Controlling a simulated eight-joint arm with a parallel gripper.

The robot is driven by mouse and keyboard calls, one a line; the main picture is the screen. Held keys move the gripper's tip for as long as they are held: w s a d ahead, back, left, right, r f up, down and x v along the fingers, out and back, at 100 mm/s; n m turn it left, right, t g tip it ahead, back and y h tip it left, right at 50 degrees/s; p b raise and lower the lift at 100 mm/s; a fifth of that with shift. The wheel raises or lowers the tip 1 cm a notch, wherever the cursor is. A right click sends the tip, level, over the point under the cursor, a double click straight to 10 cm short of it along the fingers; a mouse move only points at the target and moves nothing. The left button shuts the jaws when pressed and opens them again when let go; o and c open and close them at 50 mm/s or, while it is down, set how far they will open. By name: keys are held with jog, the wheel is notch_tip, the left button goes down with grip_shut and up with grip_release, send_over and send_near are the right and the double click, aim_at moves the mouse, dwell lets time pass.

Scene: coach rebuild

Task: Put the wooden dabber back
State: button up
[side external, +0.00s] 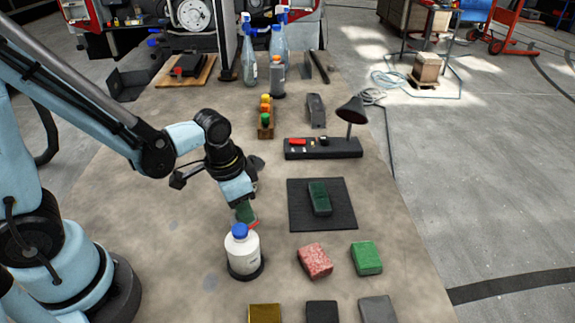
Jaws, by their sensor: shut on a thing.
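My gripper (243,205) is low over the table, just behind the white bottle with a blue cap (242,257). No other thing is clearly a wooden dabber. A small wooden rack (265,132) farther back holds orange, yellow and green tops in a row.
A dark mat (340,222) with a green block (319,198) lies right of my gripper. Red (315,261) and green (366,258) blocks lie nearer. A black lamp base (322,149) and spray bottles (279,48) stand farther back. The table left of my gripper is bare.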

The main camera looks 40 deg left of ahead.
jog(key=shift+f, duration=0.1)
jog(key=o, duration=1)
jog(key=a+r+n+t, duration=0.2)
jog(key=r, duration=0.4)
jog(key=s+a+r+n+t, duration=0.1)
jog(key=a+r+n+t, duration=0.1)
jog(key=r, duration=0.4)
jog(key=shift+a+r+t, duration=0.3)
jog(key=shift+t, duration=0.5)
